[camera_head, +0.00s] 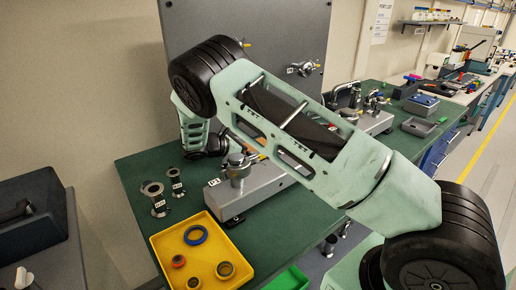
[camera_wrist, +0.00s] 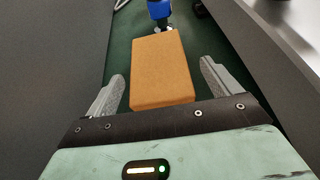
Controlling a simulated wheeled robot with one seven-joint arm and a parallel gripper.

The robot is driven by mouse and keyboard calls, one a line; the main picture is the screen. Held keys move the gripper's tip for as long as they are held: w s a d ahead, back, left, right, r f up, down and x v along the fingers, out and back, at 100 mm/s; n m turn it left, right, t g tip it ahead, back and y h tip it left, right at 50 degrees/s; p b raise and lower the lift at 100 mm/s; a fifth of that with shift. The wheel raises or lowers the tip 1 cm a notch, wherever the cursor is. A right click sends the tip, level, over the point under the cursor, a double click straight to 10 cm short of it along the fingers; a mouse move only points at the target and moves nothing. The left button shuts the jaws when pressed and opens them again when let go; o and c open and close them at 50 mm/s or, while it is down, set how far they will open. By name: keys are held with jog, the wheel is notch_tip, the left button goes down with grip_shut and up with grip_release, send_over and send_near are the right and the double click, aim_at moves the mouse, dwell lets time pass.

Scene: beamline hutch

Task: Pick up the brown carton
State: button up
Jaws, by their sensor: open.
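The brown carton (camera_wrist: 162,72) is a plain orange-brown box, seen in the wrist view standing or lying on a green surface. My gripper (camera_wrist: 165,85) is open, with one grey finger on each side of the carton's near end. Gaps show between the carton and both fingers. I cannot tell how far the fingertips reach down beside it. In the head view the carton and my gripper are hidden behind my arm and the grey panel area.
A blue object (camera_wrist: 159,10) stands just beyond the carton. A grey housing (camera_wrist: 280,40) lies close on the right in the wrist view. In the head view the green bench (camera_head: 140,176) holds a yellow tray (camera_head: 237,278) with rings, metal flanged fittings (camera_head: 153,192) and grey equipment.

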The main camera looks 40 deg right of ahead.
aim_at(250, 147)
jog(key=x, duration=0.3)
jog(key=c, duration=1)
jog(key=shift+r, duration=0.1)
jog(key=shift+c, duration=1.3)
jog(key=shift+r, duration=0.1)
